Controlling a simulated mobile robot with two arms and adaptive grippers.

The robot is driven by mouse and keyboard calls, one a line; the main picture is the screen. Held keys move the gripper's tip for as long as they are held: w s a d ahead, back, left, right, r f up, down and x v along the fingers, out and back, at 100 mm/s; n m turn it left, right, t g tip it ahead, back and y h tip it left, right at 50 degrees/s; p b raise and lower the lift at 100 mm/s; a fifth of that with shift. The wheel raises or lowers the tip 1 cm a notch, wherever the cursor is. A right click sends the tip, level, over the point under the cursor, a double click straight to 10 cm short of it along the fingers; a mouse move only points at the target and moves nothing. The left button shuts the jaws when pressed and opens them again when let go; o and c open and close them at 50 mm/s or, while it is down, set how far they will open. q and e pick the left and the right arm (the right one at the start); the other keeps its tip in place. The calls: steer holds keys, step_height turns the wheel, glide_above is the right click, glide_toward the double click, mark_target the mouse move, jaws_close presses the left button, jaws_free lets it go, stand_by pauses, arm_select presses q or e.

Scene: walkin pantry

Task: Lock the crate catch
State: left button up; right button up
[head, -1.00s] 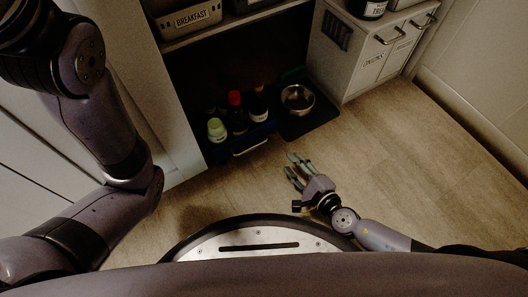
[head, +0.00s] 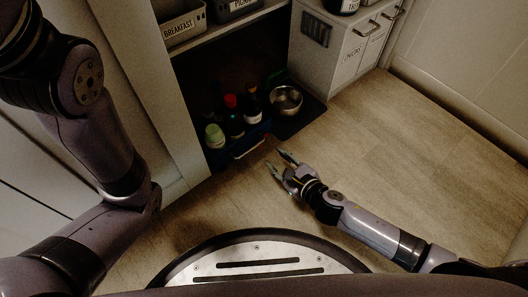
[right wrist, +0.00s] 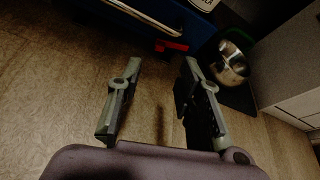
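A dark blue crate (head: 223,157) holding several bottles stands on the floor in the low shelf bay. It also shows at the top of the right wrist view (right wrist: 182,14), with a pale bar handle (right wrist: 145,16) along its front. A small red piece (right wrist: 171,46), apparently the catch, sits at the crate's lower front corner; I cannot tell its exact position. My right gripper (head: 277,160) is open and empty, just in front of the crate's right end. Its two fingers (right wrist: 162,64) point toward the crate, apart from the red piece. My left gripper is out of view.
A metal bowl (head: 285,100) stands on a dark mat right of the crate. A white cabinet (head: 338,50) stands farther right. A shelf with a breakfast basket (head: 183,30) is above. The wooden floor (head: 400,150) at right is clear.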

mark_target(261, 146)
steer(key=b+x, duration=0.3)
steer(key=x, duration=0.3)
steer(key=shift+w+a+f, duration=0.15)
steer(key=shift+w+f, duration=0.1)
steer(key=shift+w, duration=0.05)
steer(key=shift+w+a+f+b, duration=0.1)
steer(key=shift+w+a+b, duration=0.25)
steer(key=shift+w+b, duration=0.25)
jaws_close()
